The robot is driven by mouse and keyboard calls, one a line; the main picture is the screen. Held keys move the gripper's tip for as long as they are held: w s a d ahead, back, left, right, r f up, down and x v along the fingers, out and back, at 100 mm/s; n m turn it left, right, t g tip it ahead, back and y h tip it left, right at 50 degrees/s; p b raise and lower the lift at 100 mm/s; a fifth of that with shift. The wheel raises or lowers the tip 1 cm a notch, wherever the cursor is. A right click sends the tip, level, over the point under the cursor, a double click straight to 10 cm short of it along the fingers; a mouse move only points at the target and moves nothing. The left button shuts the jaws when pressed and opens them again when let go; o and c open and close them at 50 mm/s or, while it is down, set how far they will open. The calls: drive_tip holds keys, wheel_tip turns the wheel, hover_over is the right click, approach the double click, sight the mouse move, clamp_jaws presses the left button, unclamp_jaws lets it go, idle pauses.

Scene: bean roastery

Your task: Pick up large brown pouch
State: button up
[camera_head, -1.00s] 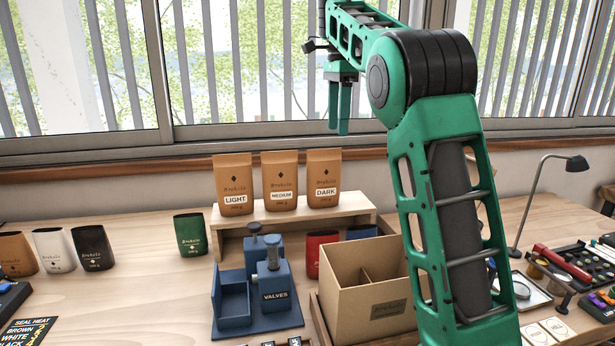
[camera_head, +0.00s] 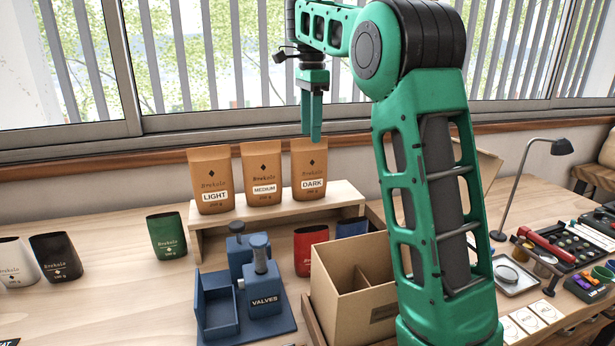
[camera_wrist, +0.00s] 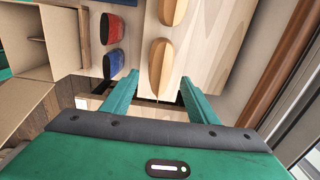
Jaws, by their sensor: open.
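Three large brown pouches stand upright in a row on a wooden riser: LIGHT (camera_head: 209,178), MEDIUM (camera_head: 262,172) and DARK (camera_head: 309,168). My gripper (camera_head: 311,138) points down, open and empty, its fingertips overlapping the top of the DARK pouch in the head view; the exact gap is unclear. In the wrist view, my gripper (camera_wrist: 158,79) has its fingers spread either side of a brown pouch top (camera_wrist: 160,66), apparently DARK, seen from above. Another brown pouch top (camera_wrist: 172,11) lies beyond it.
A red pouch (camera_head: 303,255) and a blue pouch (camera_head: 352,229) stand low by the riser (camera_head: 345,197). A cardboard box (camera_head: 345,310) and blue VALVES stand (camera_head: 262,297) are in front. The window wall is close behind. Green (camera_head: 167,236) and black (camera_head: 56,258) pouches stand left.

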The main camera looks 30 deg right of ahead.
sight(309, 148)
drive_tip(key=shift+w+f, duration=0.2)
drive_tip(key=shift+f, duration=2.05)
drive_tip(key=shift+a+f, duration=0.1)
drive_tip(key=shift+f, duration=0.1)
drive_tip(key=shift+c, duration=0.4)
clamp_jaws()
